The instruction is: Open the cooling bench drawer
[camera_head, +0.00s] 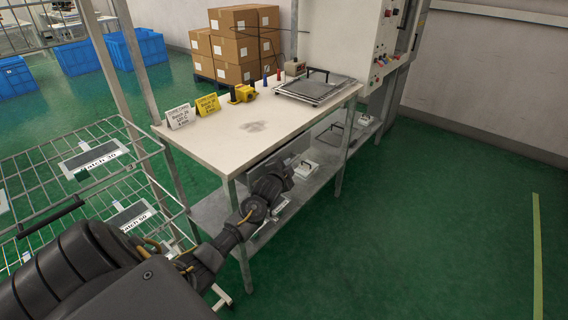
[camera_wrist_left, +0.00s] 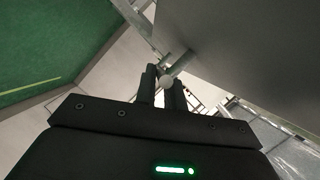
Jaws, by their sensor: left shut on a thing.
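The cooling bench (camera_head: 215,148) has a pale top on grey metal legs. My left arm reaches in from the lower left to the bench's near side. My left gripper (camera_head: 284,172) is just below the top's front edge. In the left wrist view its two fingers (camera_wrist_left: 167,88) are shut on a pale, round-ended bar, the handle (camera_wrist_left: 178,66). A large smooth grey panel (camera_wrist_left: 250,50) lies close beside it. I cannot tell how far the drawer is out; the gripper and bench top hide most of it. My right gripper is out of view.
The bench top holds a flat metal plate (camera_head: 315,87), a yellow tool (camera_head: 243,92) and two label cards (camera_head: 180,116). A lower shelf (camera_head: 212,212) carries white items. A wire rack (camera_head: 80,190) stands left. Green floor (camera_head: 430,220) is clear right.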

